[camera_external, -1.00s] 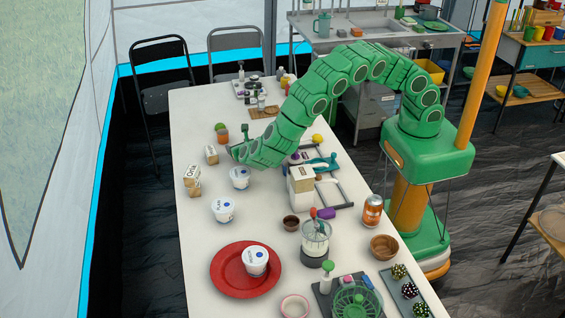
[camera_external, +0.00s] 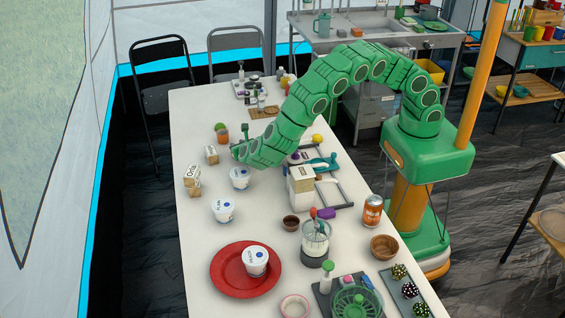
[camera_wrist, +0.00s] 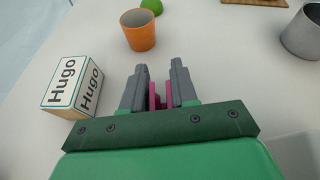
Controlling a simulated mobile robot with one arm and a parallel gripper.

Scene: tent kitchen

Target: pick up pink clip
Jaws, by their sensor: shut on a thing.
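The pink clip (camera_wrist: 157,95) is between the two grey fingers of my gripper (camera_wrist: 158,82) in the wrist view. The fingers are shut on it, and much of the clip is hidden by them. In the external view my gripper (camera_external: 238,153) is low over the left part of the white table, just behind a white yogurt cup. The clip cannot be made out in that view.
A box marked Hugo (camera_wrist: 73,84) stands left of the fingers, an orange cup (camera_wrist: 138,30) lies ahead and a metal cup (camera_wrist: 302,33) is at right. A red plate (camera_external: 228,275) holds another cup.

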